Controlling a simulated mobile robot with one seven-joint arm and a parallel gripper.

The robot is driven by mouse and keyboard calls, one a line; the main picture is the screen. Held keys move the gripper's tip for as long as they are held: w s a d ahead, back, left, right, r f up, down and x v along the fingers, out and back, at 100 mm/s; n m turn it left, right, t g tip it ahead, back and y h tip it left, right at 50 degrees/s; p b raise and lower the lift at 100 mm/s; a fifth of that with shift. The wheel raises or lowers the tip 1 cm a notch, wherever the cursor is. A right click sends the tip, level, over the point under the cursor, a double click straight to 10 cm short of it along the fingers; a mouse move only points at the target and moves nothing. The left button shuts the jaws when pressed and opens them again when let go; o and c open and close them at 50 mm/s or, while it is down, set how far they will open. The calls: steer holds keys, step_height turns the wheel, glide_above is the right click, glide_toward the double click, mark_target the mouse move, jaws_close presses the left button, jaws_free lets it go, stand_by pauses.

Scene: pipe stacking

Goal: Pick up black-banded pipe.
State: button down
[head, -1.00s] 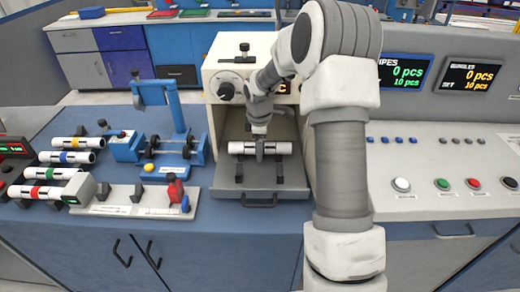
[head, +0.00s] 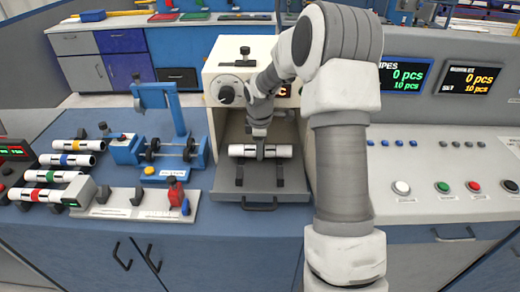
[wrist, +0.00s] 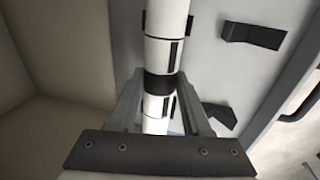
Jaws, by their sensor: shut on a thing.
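The black-banded pipe (head: 279,151) is white with dark marks and lies crosswise over the pulled-out tray (head: 262,190) of the cream machine. In the wrist view the pipe (wrist: 167,52) runs up the picture, and its black band (wrist: 160,86) is between the two fingers. My gripper (wrist: 158,103) is shut on the pipe around that band. It also shows in the head view (head: 261,146), coming down from above. Two dark supports (head: 240,175) stand on the tray. In the wrist view the supports (wrist: 253,35) look apart from the pipe; I cannot tell the height.
The cream machine (head: 222,75) rises close behind and beside the pipe. Several colour-banded pipes (head: 75,145) lie at the left, beside a blue clamp device (head: 175,148) and a low fixture with a red part (head: 176,193). A button console (head: 440,180) is at the right.

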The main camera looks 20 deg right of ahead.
steer(key=shift+r, duration=0.45)
step_height(320, 180, up, 2)
steer(key=shift+r+p, duration=0.25)
steer(key=shift+p, duration=0.05)
steer(key=s+a, duration=0.3)
steer(key=s, duration=0.5)
steer(key=s+a, duration=0.4)
steer(key=s, duration=0.4)
steer(key=shift+s, duration=0.25)
steer(key=shift+a, duration=0.1)
